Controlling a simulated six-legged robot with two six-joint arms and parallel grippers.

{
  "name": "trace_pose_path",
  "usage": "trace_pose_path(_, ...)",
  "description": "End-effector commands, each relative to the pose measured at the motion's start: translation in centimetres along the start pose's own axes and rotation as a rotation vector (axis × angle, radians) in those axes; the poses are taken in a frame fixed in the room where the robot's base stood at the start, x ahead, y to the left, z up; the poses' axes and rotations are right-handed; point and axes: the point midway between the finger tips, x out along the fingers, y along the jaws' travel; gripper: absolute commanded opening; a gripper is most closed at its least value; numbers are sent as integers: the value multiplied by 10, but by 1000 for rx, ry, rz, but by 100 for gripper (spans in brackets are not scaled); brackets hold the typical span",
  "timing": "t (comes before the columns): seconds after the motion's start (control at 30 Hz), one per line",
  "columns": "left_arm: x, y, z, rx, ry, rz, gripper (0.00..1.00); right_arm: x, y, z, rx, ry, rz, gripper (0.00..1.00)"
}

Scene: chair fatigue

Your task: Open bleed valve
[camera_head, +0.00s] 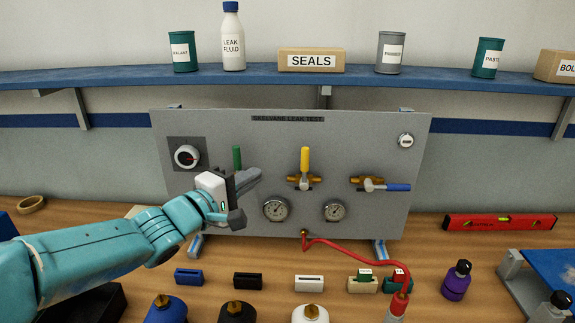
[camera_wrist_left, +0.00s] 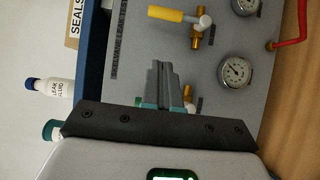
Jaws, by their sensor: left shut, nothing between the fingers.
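The grey test panel (camera_head: 360,130) stands upright on the bench and carries three lever valves. A green lever (camera_head: 237,157) points up at the left, with its lower part hidden behind my gripper. A yellow lever (camera_head: 305,160) points up in the middle; it also shows in the left wrist view (camera_wrist_left: 172,14). A blue lever (camera_head: 398,187) lies horizontal at the right. I cannot read which one is the bleed valve. My left gripper (camera_head: 254,179) is shut and empty in front of the panel, near the green valve. Its fingers are pressed together in the left wrist view (camera_wrist_left: 163,72). My right gripper is not in view.
Two gauges (camera_head: 276,208) (camera_head: 334,211) sit low on the panel, with a dial knob (camera_head: 187,157) at its left. A red hose (camera_head: 350,245) runs from the panel over the bench. Several small blocks and bottles stand in front. A blue shelf (camera_head: 270,75) is above.

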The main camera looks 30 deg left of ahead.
Motion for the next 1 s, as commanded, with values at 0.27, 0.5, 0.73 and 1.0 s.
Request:
trace_pose_path(0.27, 63, 0, 0, -2, -3, -2, 0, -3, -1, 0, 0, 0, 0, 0)
trace_pose_path(0.5, 86, 0, 22, -1, -2, 0, 0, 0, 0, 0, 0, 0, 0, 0)
trace_pose_path(0.73, 92, 0, 27, 0, 0, -1, 0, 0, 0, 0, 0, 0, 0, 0)
trace_pose_path(1.0, 91, 0, 26, 1, 0, -1, 0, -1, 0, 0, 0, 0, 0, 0)
